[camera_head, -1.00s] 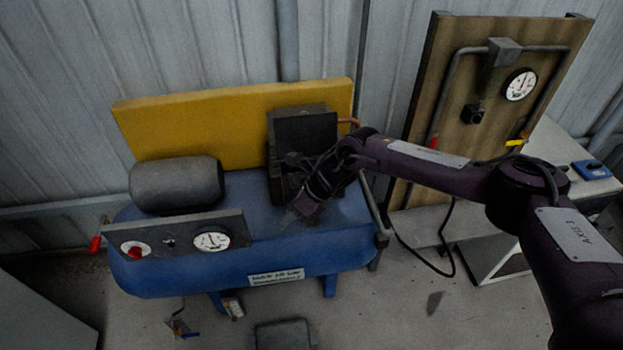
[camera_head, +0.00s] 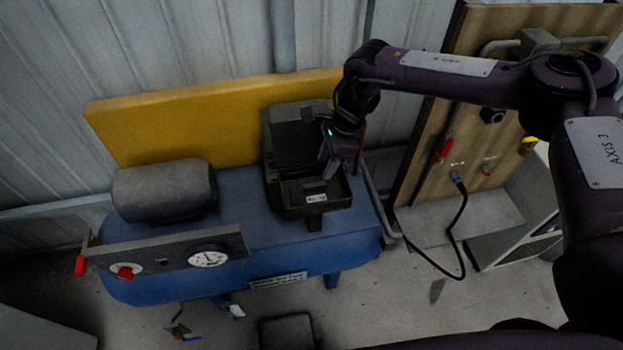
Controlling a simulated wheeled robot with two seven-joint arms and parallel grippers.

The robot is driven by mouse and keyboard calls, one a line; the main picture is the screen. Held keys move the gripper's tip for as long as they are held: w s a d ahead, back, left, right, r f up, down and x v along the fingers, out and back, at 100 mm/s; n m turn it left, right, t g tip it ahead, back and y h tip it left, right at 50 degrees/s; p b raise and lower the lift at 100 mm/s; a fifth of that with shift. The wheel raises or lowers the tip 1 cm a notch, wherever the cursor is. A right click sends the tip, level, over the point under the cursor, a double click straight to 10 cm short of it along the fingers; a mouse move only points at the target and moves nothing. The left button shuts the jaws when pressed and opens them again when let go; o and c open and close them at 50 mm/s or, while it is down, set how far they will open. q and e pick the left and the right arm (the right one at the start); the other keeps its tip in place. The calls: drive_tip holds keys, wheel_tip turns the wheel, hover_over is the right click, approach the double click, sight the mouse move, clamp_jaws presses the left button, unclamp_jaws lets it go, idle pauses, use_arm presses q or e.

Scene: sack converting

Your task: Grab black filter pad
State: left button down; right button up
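A dark box-like filter housing (camera_head: 272,165) sits on top of the blue tank, in front of the yellow panel. It stands open, showing a dark recess and a lower tray-like part with a small white label (camera_head: 316,197). I cannot clearly pick out a black filter pad from the dark interior. My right gripper (camera_head: 331,165) hangs at the housing's right side, pointing down, with a pale finger in front of the opening. Whether its fingers are apart or hold anything is not clear. My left gripper is not in view.
The blue tank (camera_head: 240,226) carries a dark cylinder (camera_head: 165,191) and a gauge panel (camera_head: 170,256). A yellow panel (camera_head: 200,122) stands behind. A wooden gauge board (camera_head: 455,120) with a hanging cable (camera_head: 464,222) is at right. A dark square object (camera_head: 287,332) lies on the floor.

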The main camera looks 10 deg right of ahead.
sight(314, 185)
drive_tip(key=f, duration=0.1)
drive_tip(key=a+f+p, duration=0.1)
drive_tip(key=s+a+f+p, duration=0.1)
drive_tip(key=shift+f, duration=0.2)
drive_tip(key=shift+p+x, duration=0.35)
drive_tip(key=shift+x, duration=0.9)
drive_tip(key=shift+w+f, duration=0.2)
drive_tip(key=shift+f, duration=0.15)
drive_tip(key=c, duration=0.8)
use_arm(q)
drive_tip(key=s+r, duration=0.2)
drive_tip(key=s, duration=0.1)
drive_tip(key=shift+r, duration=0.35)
use_arm(e)
drive_tip(key=shift+r, duration=0.1)
clamp_jaws()
